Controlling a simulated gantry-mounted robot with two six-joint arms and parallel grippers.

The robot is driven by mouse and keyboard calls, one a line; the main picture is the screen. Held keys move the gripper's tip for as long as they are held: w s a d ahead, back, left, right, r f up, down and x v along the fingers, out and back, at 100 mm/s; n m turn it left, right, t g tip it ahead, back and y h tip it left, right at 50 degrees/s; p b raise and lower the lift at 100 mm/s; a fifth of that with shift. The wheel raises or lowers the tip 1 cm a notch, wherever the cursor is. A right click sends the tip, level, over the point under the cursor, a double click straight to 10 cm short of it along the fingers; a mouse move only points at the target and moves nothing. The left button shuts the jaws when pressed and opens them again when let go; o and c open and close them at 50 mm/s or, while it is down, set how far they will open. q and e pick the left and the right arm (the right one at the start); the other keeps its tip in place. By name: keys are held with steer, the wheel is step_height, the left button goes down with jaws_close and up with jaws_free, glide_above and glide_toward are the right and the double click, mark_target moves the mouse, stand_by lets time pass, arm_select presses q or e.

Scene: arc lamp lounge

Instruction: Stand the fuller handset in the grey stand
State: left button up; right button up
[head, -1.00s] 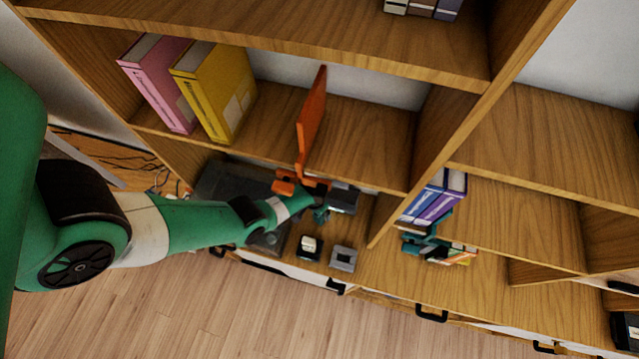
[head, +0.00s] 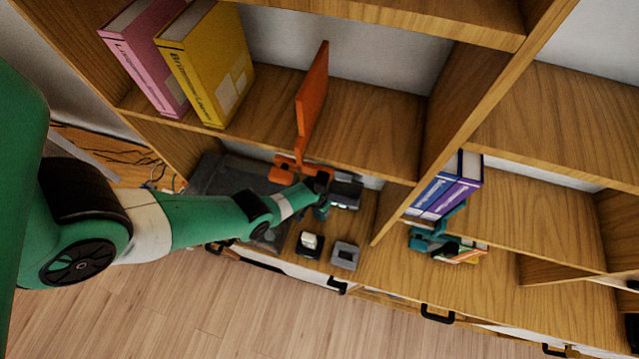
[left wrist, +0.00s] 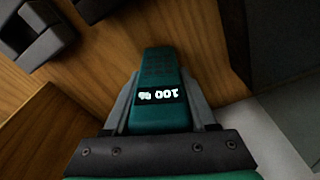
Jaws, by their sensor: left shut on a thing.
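My left gripper (head: 322,200) is shut on a teal handset (left wrist: 160,75). The handset's small display reads 100 %, upside down in the left wrist view. In the head view my wrist mostly hides the handset, low over the wooden surface. The grey stand (head: 345,256) sits to the lower right of the gripper, near the front edge, and looks empty. A black stand (head: 308,252) just left of it holds a cream thing (head: 310,240), too small to tell more. My right gripper is not in view.
A dark grey device (head: 346,191) stands behind the gripper. An orange upright panel (head: 311,100) and the pink (head: 145,55) and yellow books (head: 208,65) are on the shelf above. Blue and purple books (head: 445,185) stand to the right. The surface right of the grey stand is bare.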

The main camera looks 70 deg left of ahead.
arm_select(q)
jaws_close()
step_height(320, 180, up, 8)
steer(key=p, duration=0.7)
steer(key=shift+f, duration=0.15)
steer(key=w+d, duration=0.2)
steer(key=d, duration=1.6)
steer(key=shift+f, duration=0.4)
